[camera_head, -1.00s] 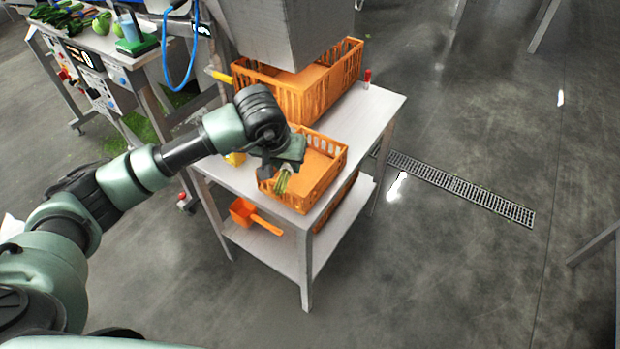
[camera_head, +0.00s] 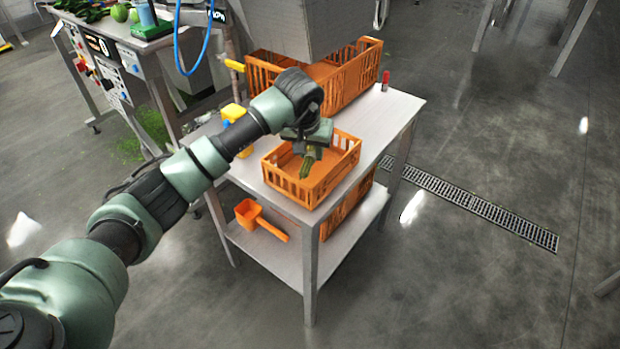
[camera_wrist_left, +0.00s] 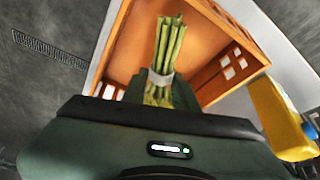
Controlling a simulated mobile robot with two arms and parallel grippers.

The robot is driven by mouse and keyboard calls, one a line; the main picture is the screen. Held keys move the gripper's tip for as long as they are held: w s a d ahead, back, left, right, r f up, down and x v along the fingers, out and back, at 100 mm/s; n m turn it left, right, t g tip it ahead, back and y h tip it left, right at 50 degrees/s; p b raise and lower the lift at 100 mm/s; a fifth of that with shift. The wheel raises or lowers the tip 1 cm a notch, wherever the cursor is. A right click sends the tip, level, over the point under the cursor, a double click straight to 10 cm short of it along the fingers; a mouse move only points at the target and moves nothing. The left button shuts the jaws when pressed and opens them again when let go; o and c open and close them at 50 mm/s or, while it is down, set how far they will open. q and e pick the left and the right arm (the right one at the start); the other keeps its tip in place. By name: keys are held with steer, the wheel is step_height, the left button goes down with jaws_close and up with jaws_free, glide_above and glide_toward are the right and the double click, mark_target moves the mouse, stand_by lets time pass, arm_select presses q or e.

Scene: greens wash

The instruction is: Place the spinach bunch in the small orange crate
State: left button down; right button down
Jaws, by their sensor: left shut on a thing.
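The small orange crate (camera_head: 322,178) stands on the grey table's front part, and it also shows in the left wrist view (camera_wrist_left: 215,82). My left gripper (camera_head: 309,152) is over the crate, shut on the spinach bunch (camera_head: 306,167). In the left wrist view the bunch's green stems (camera_wrist_left: 170,48), tied with a pale band, stick out from the gripper with the crate behind them. The leaves are hidden by the gripper. Whether the bunch touches the crate floor I cannot tell. My right gripper is not in view.
A larger orange crate (camera_head: 358,75) stands behind, under a grey metal chute (camera_head: 300,25). A yellow bottle (camera_wrist_left: 272,112) is beside the small crate. A red-capped item (camera_head: 385,80) stands at the table's back right. An orange scoop (camera_head: 262,222) lies on the lower shelf.

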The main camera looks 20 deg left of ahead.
arm_select(q)
steer(key=shift+f, duration=0.7)
step_height(320, 180, down, 4)
steer(key=b, duration=0.3)
steer(key=shift+r, duration=0.15)
steer(key=shift+f, duration=0.2)
steer(key=shift+r, duration=0.15)
steer(key=c, duration=1.1)
jaws_free()
